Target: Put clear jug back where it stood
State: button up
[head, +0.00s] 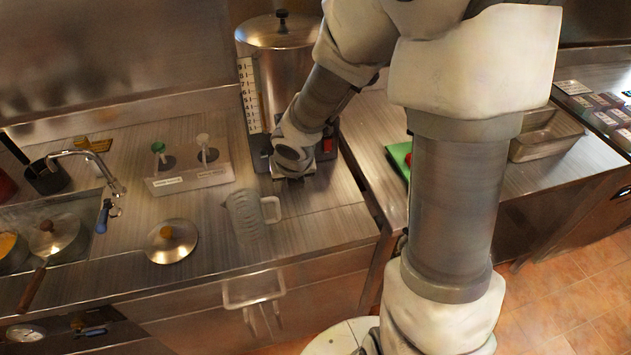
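A clear jug (246,216) with a handle on its right side stands on the steel counter near the front edge. My gripper (292,177) is above and to the right of the jug, in front of the large steel urn (283,62). It appears apart from the jug's handle. Its fingers are small and dark, and I cannot tell whether they are open or shut. Nothing held shows in it.
A holder (190,181) with green and white tools stands left of the urn. A round lid (171,242) lies left of the jug. A see-through handled outline (253,290) shows against the counter front. A faucet (100,165) and pans are at the left.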

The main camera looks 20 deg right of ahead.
jog(key=s+d+r+m+h, duration=0.1)
jog(key=s+d+r+m, duration=0.3)
jog(key=r+m, duration=0.55)
jog(key=s+d+r+m+h, duration=0.15)
jog(key=s+r+m, duration=0.45)
jog(key=m, duration=0.7)
jog(key=s+a+r+m+t+y, duration=0.15)
jog(key=s+r+m, duration=0.35)
jog(key=s+m, duration=0.65)
jog(key=shift+m+g+y, duration=0.35)
jog(key=shift+m+y, duration=0.15)
jog(key=shift+s+a+b+x, duration=0.1)
jog(key=shift+b+x, duration=0.6)
jog(key=shift+x, duration=0.15)
jog(key=shift+s+a+b+x, duration=0.1)
jog(key=shift+a+b+x, duration=0.05)
jog(key=shift+b+x, duration=0.65)
jog(key=shift+s+a+b+x, duration=0.1)
jog(key=shift+s+b+x, duration=0.05)
jog(key=shift+b+x, duration=0.6)
